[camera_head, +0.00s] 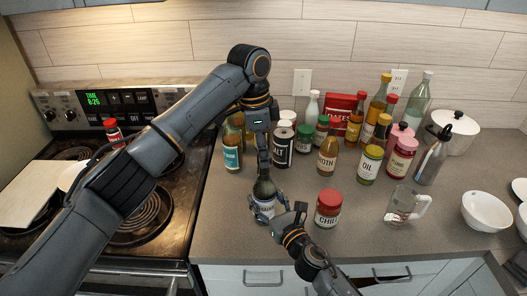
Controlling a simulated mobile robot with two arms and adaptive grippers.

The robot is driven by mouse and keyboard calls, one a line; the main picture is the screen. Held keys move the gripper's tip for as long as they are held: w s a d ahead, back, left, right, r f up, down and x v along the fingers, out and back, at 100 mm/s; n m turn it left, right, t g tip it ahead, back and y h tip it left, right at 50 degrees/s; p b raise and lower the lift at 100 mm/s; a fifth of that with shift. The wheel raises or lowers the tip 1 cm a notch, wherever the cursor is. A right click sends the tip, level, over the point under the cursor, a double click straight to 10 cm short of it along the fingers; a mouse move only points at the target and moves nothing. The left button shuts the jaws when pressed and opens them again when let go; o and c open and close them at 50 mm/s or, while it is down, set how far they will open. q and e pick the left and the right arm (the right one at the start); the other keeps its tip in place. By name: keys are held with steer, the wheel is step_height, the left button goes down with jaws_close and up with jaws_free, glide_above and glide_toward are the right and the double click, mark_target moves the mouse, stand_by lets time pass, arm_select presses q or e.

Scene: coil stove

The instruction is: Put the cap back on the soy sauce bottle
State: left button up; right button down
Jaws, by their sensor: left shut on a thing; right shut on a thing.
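The soy sauce bottle (264,189) stands upright near the counter's front edge, dark with a pale label. My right gripper (276,213) comes in from the lower right and is shut around its lower body, covering part of the label. My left gripper (264,170) points down from above and is shut directly over the bottle's neck. The cap is too small and hidden between the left fingertips to make out, and I cannot tell whether it touches the bottle's mouth.
A red-lidded chili jar (328,207) stands close right of my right gripper. A glass mug (405,205) and white bowl (483,211) are farther right. A salt jar (282,148) and several bottles crowd behind. The coil stove (135,213) is left. Counter between chili jar and mug is free.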

arm_select(q)
steer(key=m, duration=0.6)
steer(key=shift+w+g, duration=0.1)
steer(key=shift+g, duration=0.2)
steer(key=m, duration=0.5)
steer(key=shift+m+g+y, duration=0.3)
steer(key=m, duration=0.5)
steer(key=shift+w+d+m+y, duration=0.1)
steer(key=shift+d+m+y, duration=0.05)
steer(key=shift+m+y, duration=0.2)
steer(key=m, duration=0.5)
steer(key=shift+y, duration=0.25)
steer(key=o, duration=0.8)
steer(key=shift+o, duration=0.2)
step_height(320, 180, up, 9)
steer(key=shift+f, duration=0.2)
steer(key=shift+r, duration=0.6)
